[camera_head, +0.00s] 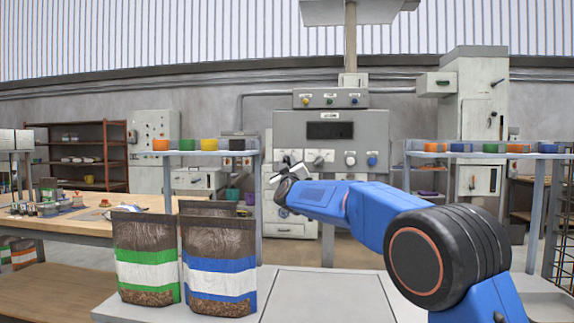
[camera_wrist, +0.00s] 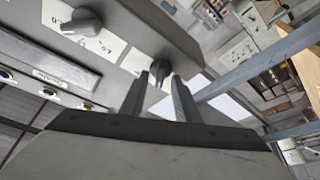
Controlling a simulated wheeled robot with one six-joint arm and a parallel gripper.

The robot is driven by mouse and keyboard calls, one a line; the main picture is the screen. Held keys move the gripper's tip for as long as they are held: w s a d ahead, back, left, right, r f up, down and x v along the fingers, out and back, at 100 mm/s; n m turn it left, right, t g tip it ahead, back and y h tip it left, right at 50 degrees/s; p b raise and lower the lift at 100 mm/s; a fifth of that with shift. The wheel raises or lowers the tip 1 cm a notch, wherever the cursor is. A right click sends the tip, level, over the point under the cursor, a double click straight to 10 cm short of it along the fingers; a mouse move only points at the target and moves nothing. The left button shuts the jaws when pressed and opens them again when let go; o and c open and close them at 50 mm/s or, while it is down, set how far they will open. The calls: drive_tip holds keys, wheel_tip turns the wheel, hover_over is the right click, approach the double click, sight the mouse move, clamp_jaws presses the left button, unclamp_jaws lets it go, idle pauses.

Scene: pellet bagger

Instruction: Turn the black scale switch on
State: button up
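A dark knob (camera_wrist: 160,73) shows between the fingertips of my gripper (camera_wrist: 162,82) in the wrist view. The fingers are apart and hold nothing; I cannot tell whether they touch this knob. A second dark grey knob (camera_wrist: 84,21) sits on a white plate with a "0" mark, up and left of the fingers. Which knob is the black scale switch I cannot tell from the labels. In the head view, my gripper (camera_head: 284,177) is at the lower left of the grey control panel (camera_head: 290,128), partly hiding its left controls.
A button box (camera_head: 330,98) sits above. Pellet bags (camera_head: 145,255) stand at the front left. Shelves with coloured bowls flank the machine, the right one (camera_head: 480,155) near my arm.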

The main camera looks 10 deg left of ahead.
clamp_jaws()
drive_tip(key=shift+m, duration=0.4)
drive_tip(key=m+h, duration=0.1)
drive_tip(key=m, duration=0.1)
drive_tip(key=m+h, duration=0.1)
drive_tip(key=m, duration=0.2)
drive_tip(key=m+t+h, duration=0.1)
drive_tip(key=m+h, duration=0.1)
drive_tip(key=shift+a+f+m, duration=0.1)
drive_tip(key=shift+a+m, duration=0.15)
drive_tip(key=shift+m, duration=0.05)
drive_tip(key=m+h, duration=0.2)
drive_tip(key=m, duration=0.2)
drive_tip(key=m+g+h, duration=0.1)
drive_tip(key=m+h, duration=0.1)
drive_tip(key=m, duration=0.3)
drive_tip(key=shift+a+h, duration=0.1)
drive_tip(key=shift+h, duration=0.3)
unclamp_jaws()
